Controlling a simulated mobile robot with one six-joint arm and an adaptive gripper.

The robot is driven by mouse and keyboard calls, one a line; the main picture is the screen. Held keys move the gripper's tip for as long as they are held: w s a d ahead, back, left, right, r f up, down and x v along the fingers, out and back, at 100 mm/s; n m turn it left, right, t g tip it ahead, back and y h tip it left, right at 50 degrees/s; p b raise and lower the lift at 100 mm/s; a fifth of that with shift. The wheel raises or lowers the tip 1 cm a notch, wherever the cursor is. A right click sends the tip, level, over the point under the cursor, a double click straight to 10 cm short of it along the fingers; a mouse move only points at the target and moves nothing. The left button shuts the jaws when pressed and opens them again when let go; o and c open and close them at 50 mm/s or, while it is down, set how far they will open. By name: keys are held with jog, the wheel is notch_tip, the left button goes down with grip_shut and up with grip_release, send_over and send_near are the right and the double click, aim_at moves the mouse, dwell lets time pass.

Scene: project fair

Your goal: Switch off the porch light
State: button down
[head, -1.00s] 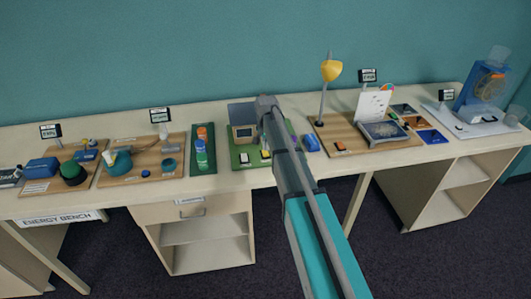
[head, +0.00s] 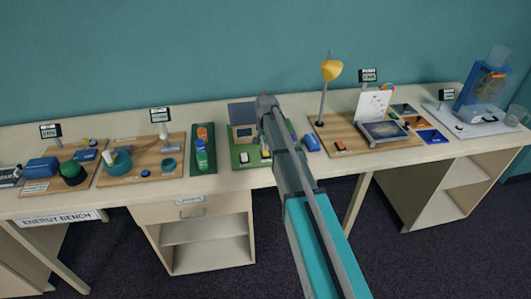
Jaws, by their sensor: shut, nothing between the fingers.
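A small model house (head: 243,133) with a dark roof panel stands on a green board (head: 240,166) near the middle of the bench. Two small switch-like blocks sit on the board in front of it: a left one (head: 244,158) and a right one (head: 265,156). I cannot tell which belongs to the porch light, how they are set, or whether the light is lit. My arm rises from the bottom centre, with its grey upper end just right of the house, and covers the board's right part. My gripper cannot be made out; the arm appears to hide it.
A wooden board with a yellow lamp (head: 332,70) and a red-topped switch (head: 341,147) is to the right. A blue object (head: 311,142) sits beside my arm. Teal wall behind; open floor in front.

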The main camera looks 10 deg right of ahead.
aim_at(266, 154)
jog(key=shift+f+b, duration=1.3)
jog(key=shift+f, duration=0.05)
dwell(1.1)
jog(key=shift+r, duration=0.1)
jog(key=shift+r+p, duration=3.45)
jog(key=shift+p, duration=0.1)
jog(key=shift+s, duration=0.1)
jog(key=s+n, duration=0.6)
jog(key=s, duration=2.3)
jog(key=shift+d, duration=0.15)
